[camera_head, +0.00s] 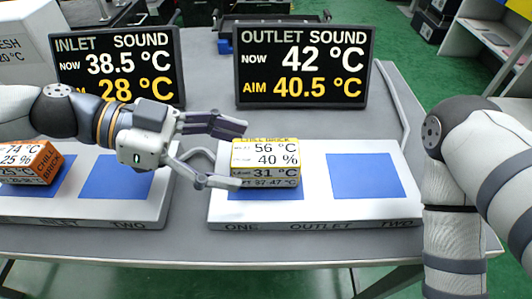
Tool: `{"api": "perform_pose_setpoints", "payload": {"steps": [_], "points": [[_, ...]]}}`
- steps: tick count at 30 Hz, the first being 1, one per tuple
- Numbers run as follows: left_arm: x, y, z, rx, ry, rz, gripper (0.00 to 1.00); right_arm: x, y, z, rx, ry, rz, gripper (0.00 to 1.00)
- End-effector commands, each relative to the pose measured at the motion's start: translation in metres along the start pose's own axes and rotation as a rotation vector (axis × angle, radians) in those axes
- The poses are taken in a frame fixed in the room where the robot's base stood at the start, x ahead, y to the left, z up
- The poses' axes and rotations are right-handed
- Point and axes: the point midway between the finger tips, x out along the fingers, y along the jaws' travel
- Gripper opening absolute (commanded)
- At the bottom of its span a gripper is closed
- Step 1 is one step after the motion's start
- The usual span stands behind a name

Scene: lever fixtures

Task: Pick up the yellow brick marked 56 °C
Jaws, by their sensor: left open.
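The yellow-edged brick (266,163) has a white label reading 56 °C and 40 %. It sits on the left blue square of the white outlet tray, the one marked ONE. My left gripper (241,156) reaches in from the left with its jaws spread open. Its fingertips are at the brick's left side, one near the top and one lower in front. I cannot tell whether they touch it. My right arm (480,170) shows at the right edge, but its gripper is out of the picture.
An orange brick (41,164) marked 74 °C sits on the inlet tray (80,215). The outlet tray's right blue square (363,176) is bare. The inlet screen (117,66) and outlet screen (303,67), reading 42 °C with aim 40.5 °C, stand behind.

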Motion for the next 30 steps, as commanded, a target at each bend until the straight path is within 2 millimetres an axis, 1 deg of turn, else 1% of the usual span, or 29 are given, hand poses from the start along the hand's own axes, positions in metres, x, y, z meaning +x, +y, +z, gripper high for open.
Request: {"api": "perform_pose_setpoints", "payload": {"steps": [3,9,12,17,18,20,21,23,24,27,30], "points": [[0.015,0.001,0.001,-0.001,0.000,0.004,0.70,0.006,0.000,0.002,-0.001,-0.012,0.001,0.40],[0.053,0.002,0.000,-0.003,-0.001,0.004,0.70,0.017,0.000,0.007,-0.001,-0.040,0.002,0.40],[0.060,0.001,-0.001,-0.001,-0.002,0.000,0.70,0.018,0.001,0.007,-0.001,-0.043,0.002,0.40],[0.060,0.001,-0.003,0.001,-0.001,-0.003,0.70,0.017,0.001,0.007,-0.002,-0.040,0.002,0.40],[0.060,0.001,-0.003,0.002,-0.001,-0.003,0.68,0.017,0.001,0.007,-0.002,-0.040,0.002,0.40],[0.060,0.001,-0.003,0.002,-0.001,-0.003,0.54,0.017,0.001,0.007,-0.002,-0.040,0.002,0.40],[0.060,0.001,-0.003,0.002,-0.001,-0.003,0.45,0.017,0.001,0.007,-0.002,-0.040,0.002,0.40],[0.060,0.001,-0.003,0.002,-0.002,-0.003,0.31,0.017,0.001,0.007,-0.002,-0.040,0.002,0.40],[0.059,0.001,-0.003,0.001,-0.002,-0.003,0.22,0.017,0.001,0.007,-0.002,-0.040,0.002,0.40],[0.059,0.001,-0.004,0.002,-0.001,-0.003,0.02,0.017,0.001,0.007,-0.002,-0.040,0.002,0.40],[0.059,0.001,-0.004,0.002,-0.001,-0.003,0.02,0.017,0.001,0.007,-0.002,-0.040,0.002,0.40]]}}
